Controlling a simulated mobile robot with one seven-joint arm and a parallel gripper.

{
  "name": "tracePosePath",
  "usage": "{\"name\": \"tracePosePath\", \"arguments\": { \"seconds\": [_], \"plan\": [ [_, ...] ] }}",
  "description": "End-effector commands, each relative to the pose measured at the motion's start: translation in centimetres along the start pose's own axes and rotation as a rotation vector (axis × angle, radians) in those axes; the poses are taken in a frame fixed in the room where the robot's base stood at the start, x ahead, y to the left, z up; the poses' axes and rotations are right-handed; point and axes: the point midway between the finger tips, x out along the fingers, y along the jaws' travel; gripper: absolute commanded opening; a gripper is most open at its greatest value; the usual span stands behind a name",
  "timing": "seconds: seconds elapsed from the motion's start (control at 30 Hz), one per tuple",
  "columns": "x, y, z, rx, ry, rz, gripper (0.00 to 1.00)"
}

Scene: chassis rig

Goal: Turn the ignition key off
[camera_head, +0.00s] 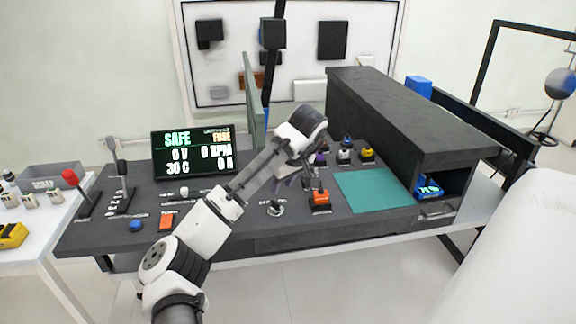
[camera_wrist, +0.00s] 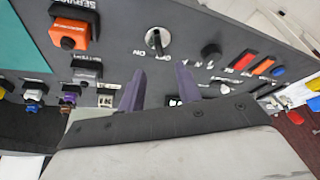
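The ignition switch (camera_head: 275,208) is a small round silver part on the dark console, left of the orange connector in the head view. In the wrist view the ignition switch (camera_wrist: 157,40) shows a silver ring with a key-like piece across it and small white lettering beside it. The key's exact angle is too small to tell. My gripper (camera_wrist: 159,78) has its two purple fingers apart with nothing between them. The fingertips point toward the switch and are apart from it. In the head view my gripper is partly hidden by my arm.
An orange connector (camera_head: 320,197) stands near the switch, by a green mat (camera_head: 372,190). A red-knobbed lever (camera_head: 70,177), orange switch (camera_head: 167,220) and blue button (camera_head: 135,225) are at left. A raised dark housing (camera_head: 400,115) bounds the right.

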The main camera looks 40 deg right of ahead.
Motion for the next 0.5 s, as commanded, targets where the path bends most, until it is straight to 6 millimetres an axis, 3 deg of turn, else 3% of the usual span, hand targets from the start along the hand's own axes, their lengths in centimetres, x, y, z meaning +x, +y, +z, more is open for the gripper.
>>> {"name": "tracePosePath", "arguments": {
  "seconds": [0.03,0.2,0.5],
  "plan": [
    [-1.3,0.0,-0.2,0.001,0.006,-0.001,0.34],
    [-3.9,0.0,-0.1,0.001,0.003,-0.001,0.34],
    [-5.9,0.0,0.0,0.000,0.000,-0.001,0.34]
  ]
}}
